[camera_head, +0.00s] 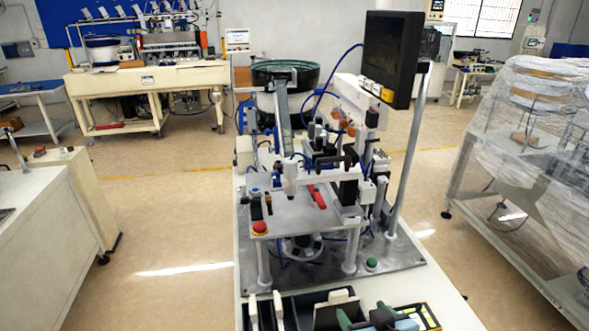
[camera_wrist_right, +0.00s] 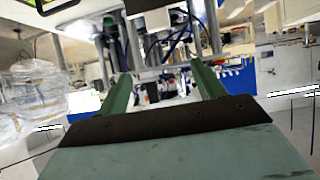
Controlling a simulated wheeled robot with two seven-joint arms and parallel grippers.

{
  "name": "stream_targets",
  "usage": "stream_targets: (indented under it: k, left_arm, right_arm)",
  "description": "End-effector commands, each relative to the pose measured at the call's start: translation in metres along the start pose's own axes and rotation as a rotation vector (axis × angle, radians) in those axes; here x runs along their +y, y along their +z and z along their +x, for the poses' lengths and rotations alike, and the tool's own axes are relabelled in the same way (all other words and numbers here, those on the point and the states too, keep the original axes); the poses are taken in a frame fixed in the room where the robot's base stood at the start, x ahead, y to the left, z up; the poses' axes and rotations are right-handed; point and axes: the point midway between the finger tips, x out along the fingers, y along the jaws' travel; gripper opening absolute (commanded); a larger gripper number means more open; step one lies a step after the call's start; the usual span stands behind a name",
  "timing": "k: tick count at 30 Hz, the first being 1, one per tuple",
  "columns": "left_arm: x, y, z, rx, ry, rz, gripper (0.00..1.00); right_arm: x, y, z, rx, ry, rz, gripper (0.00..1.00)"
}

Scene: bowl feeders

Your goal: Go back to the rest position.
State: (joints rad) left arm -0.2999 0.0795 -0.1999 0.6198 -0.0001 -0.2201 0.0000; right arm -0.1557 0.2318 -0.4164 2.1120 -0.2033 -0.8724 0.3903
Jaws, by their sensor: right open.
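My right gripper (camera_head: 365,316) shows at the bottom edge of the head view, in front of the machine bench. Its green fingers and pale teal body are partly cut off. In the right wrist view the two green fingers of this gripper (camera_wrist_right: 162,85) stand wide apart with nothing held between them. My left gripper does not show in the head view.
A bowl feeder machine (camera_head: 310,205) with a dark green bowl (camera_head: 286,72) and black monitor (camera_head: 390,57) stands ahead. Black bins (camera_head: 300,308) lie at its front edge. A wrapped machine (camera_head: 530,130) stands right and a white cabinet (camera_head: 45,225) left. Floor shows on both sides.

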Motion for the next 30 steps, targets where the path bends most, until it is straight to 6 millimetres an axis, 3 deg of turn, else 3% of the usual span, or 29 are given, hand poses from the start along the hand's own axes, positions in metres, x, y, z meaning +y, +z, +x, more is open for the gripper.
stream_targets:
  k: [5,9,20,21,30]
  left_arm:
    - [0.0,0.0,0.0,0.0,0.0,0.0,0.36]
    - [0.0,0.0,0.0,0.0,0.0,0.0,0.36]
    - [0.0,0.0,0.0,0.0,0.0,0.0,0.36]
    - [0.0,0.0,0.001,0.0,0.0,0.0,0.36]
    - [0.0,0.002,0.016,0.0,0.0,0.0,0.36]
  right_arm:
    - [0.018,0.045,-0.034,-0.194,0.048,0.017,0.68]
    - [0.031,0.085,-0.072,-0.38,0.066,0.018,0.68]
    - [0.045,0.149,-0.163,-0.734,0.041,0.0,0.68]
    - [0.045,0.156,-0.165,-0.757,0.036,-0.004,0.68]
    - [0.045,0.218,-0.113,-0.777,0.032,-0.005,0.68]
